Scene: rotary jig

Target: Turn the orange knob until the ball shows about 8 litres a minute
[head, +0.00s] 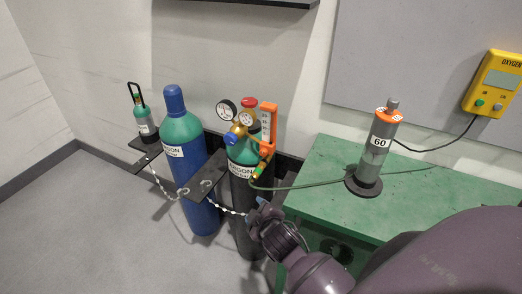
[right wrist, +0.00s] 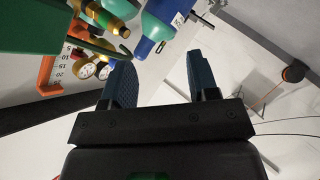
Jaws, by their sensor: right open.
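The flowmeter (head: 268,120) has an orange frame and a scaled tube. It stands upright on the regulator of the green-topped dark cylinder (head: 245,195). Orange parts at its lower end (head: 266,149) are where the knob appears to be, but its outline is unclear. The ball is too small to read. In the right wrist view the flowmeter (right wrist: 46,78) shows at upper left, turned over, with its scale partly visible. My right gripper (head: 259,207) is below the flowmeter, apart from it. Its blue fingers (right wrist: 162,82) are open with nothing between them. My left gripper is not in view.
Two round gauges (head: 227,110) and a green hose (head: 310,184) are close to the flowmeter. A blue cylinder (head: 196,190) stands to the left, with chains. The green bench (head: 320,205) bears a grey cylinder (head: 376,150) marked 60. A yellow oxygen box (head: 494,84) hangs right.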

